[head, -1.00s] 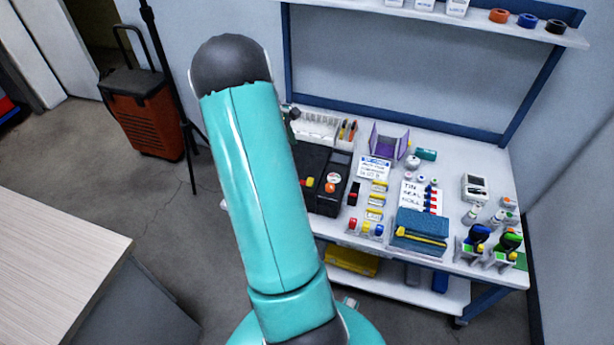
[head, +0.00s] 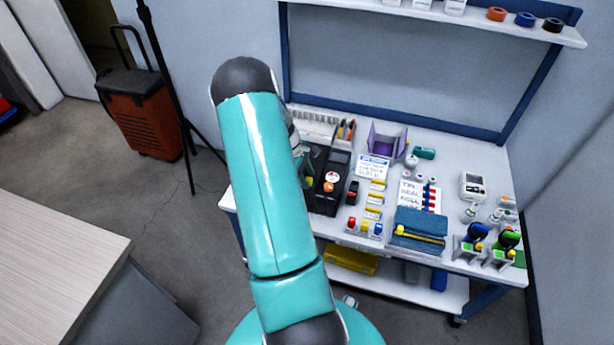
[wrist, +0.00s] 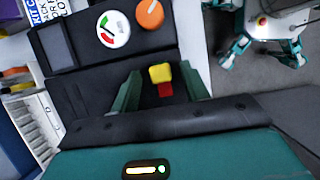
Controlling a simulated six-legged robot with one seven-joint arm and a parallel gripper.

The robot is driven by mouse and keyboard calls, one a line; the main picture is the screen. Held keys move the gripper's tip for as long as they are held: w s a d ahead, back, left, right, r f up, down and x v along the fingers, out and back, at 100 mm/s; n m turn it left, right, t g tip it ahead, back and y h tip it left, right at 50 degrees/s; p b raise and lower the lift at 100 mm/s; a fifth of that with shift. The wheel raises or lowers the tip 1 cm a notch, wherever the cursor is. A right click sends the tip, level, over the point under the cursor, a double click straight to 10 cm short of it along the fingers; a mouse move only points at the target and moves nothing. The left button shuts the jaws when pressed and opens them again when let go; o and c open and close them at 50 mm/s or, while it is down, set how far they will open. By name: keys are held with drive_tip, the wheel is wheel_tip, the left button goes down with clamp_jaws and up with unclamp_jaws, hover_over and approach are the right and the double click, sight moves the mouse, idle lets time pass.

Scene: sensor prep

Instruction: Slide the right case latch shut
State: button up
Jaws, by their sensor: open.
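The black case (head: 338,172) stands on the left part of the bench, partly hidden by my arm in the head view. In the wrist view the case (wrist: 85,75) fills the middle. A yellow piece (wrist: 160,73) with a red patch (wrist: 165,90) against it sits on the case and looks like a latch; I cannot tell whether it is the right one. My gripper (wrist: 161,70) is open, with one teal finger on each side of the yellow piece. Gaps show on both sides. Any second latch is hidden or out of view.
The case carries a round gauge (wrist: 113,29) and an orange knob (wrist: 150,14) close beyond the fingers. A pen holder (head: 346,130), yellow-marked pieces (head: 376,198) and a blue pouch (head: 420,222) crowd the bench. A purple open box (head: 386,140) stands behind.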

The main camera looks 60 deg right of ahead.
drive_tip(key=shift+s+f, duration=0.1)
drive_tip(key=shift+f, duration=0.1)
drive_tip(key=shift+c, duration=0.4)
clamp_jaws()
drive_tip(key=shift+w+a, duration=0.2)
drive_tip(key=shift+w, duration=1.15)
drive_tip(key=shift+o, duration=0.4)
unclamp_jaws()
drive_tip(key=shift+w, duration=0.1)
drive_tip(key=v, duration=1.3)
drive_tip(key=shift+r, duration=0.45)
